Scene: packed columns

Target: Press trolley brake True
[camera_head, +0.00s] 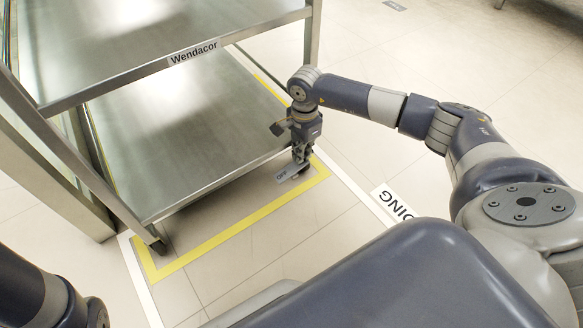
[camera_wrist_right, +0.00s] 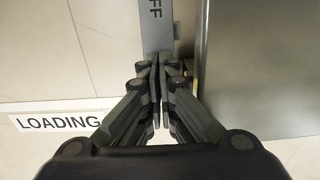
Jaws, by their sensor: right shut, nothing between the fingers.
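A steel trolley with two shelves and a "Wendacor" label (camera_head: 193,53) stands at the left in the head view. Its lower shelf (camera_head: 185,130) is bare. At the trolley's near right corner is a grey brake pedal (camera_head: 292,171) marked "OFF". The pedal also shows at the top of the right wrist view (camera_wrist_right: 156,28). My right gripper (camera_head: 300,165) points down at this corner, its shut, empty fingers (camera_wrist_right: 157,95) over or against the pedal; I cannot tell whether they touch. Only a part of my left arm shows at the lower left; its gripper is out of view.
A yellow line (camera_head: 235,228) on the tiled floor frames the trolley's place, with a white line outside it. A floor sign "LOADING" (camera_wrist_right: 58,121) lies beside it. A steel upright stands close at the left.

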